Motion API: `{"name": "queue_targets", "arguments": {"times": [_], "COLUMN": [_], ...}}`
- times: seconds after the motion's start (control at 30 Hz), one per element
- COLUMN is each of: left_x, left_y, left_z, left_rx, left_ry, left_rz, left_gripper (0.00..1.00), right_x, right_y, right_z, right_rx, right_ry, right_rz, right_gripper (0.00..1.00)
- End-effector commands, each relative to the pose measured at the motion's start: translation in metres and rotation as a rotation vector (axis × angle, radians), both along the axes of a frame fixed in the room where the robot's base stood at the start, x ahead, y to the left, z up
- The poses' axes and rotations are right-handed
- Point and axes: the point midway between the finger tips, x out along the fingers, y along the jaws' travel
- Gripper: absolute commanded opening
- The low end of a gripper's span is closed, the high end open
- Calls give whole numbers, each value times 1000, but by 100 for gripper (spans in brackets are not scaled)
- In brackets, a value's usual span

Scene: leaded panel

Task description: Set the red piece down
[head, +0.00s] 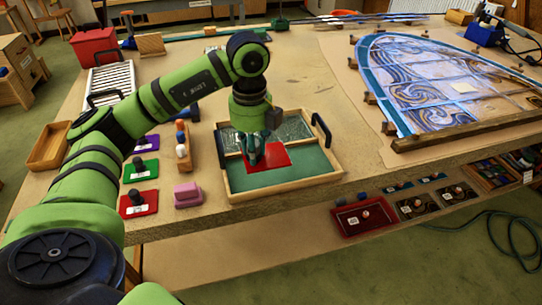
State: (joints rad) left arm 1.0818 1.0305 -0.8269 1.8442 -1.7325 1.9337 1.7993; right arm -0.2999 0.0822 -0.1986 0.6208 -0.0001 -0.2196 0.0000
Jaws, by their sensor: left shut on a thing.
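A flat red piece (277,156) is in my left gripper (252,160), low over a wooden tray (283,189) with a green lining. I cannot tell whether the piece touches the lining. The gripper's fingers are shut on the piece's left part and hide some of it. Textured clear glass (292,128) lies in the back part of the tray. The tray has dark handles at its sides. My right gripper is not in view.
Left of the tray are a pink block (187,195), a red card (138,203), a green card (141,170) and a purple card (147,143) with dark knobs. A leaded panel (440,85) lies at the right. Bare bench (310,75) shows behind the tray.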

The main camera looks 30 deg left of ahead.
Motion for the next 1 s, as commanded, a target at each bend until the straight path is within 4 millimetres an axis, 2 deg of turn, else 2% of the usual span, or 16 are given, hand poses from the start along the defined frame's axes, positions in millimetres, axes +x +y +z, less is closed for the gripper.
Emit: {"name": "queue_targets", "arguments": {"times": [0.1, 0.3, 0.4, 0.63, 1.0], "left_x": [25, 47, 48, 48, 48], "left_y": [-6, -9, -9, -9, -9], "left_z": [-12, -27, -34, -65, -72], "left_rx": [-2, 0, 1, 1, 0], "left_ry": [3, 0, 3, 3, -1], "left_rz": [-1, -1, -3, -2, -3], "left_gripper": [0, 0, 0, 0, 0], "right_x": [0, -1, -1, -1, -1], "right_y": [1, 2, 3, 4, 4], "right_z": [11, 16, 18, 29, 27], "right_rx": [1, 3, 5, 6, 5], "right_ry": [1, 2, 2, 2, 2], "right_rz": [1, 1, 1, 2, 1], "right_gripper": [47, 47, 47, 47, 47]}}
